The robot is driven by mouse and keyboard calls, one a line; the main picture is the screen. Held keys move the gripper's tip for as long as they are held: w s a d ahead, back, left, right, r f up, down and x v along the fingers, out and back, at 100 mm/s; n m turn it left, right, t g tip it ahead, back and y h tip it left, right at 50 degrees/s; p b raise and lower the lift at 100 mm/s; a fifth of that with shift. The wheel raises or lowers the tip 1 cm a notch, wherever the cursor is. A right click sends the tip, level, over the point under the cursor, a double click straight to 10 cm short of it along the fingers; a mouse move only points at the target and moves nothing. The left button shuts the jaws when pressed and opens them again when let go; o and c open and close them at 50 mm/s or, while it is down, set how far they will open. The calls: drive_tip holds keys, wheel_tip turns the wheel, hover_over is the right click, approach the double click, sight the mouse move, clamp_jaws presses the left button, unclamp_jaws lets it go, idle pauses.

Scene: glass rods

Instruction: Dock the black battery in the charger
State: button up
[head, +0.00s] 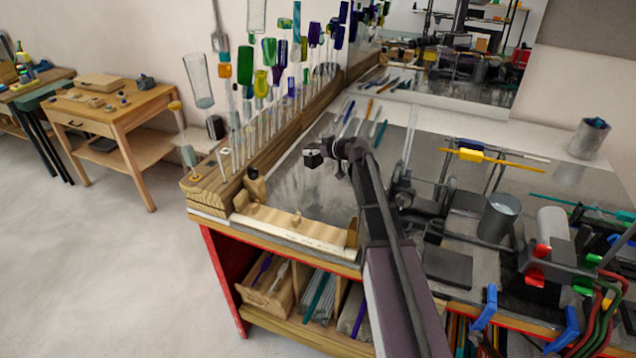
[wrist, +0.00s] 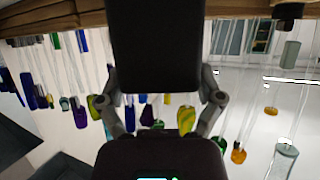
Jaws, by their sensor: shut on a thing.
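The black battery (head: 312,156) is held at the end of my arm, in the air above the grey bench top near its left end. In the wrist view the battery (wrist: 155,45) is a large dark block between the two fingers. My gripper (head: 325,151) is shut on it; the fingers also show on both sides of it in the wrist view (wrist: 158,78). I cannot pick out the charger with certainty. A small dark item (head: 255,187) stands on the wooden ledge, left of and below the battery in the head view.
A wooden rack (head: 290,130) with many upright glass rods and coloured pieces runs along the bench's left side. A pale wooden board (head: 295,228) lies at the front edge. A metal cup (head: 498,217) and clamps stand to the right. Loose rods lie behind my gripper.

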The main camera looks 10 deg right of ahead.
sight(319, 163)
drive_tip(key=shift+w+d+r+m, duration=0.1)
drive_tip(key=shift+w+d+m, duration=0.1)
drive_tip(key=shift+m, duration=0.1)
drive_tip(key=shift+t+h, duration=0.3)
wheel_tip(319, 163, down, 6)
drive_tip(key=b, duration=0.6)
drive_tip(key=shift+f, duration=0.25)
drive_tip(key=shift+f+b, duration=1.8)
drive_tip(key=shift+b, duration=0.25)
drive_tip(key=shift+f, duration=0.15)
drive_tip(key=o, duration=1.1)
drive_tip(key=shift+c, duration=0.2)
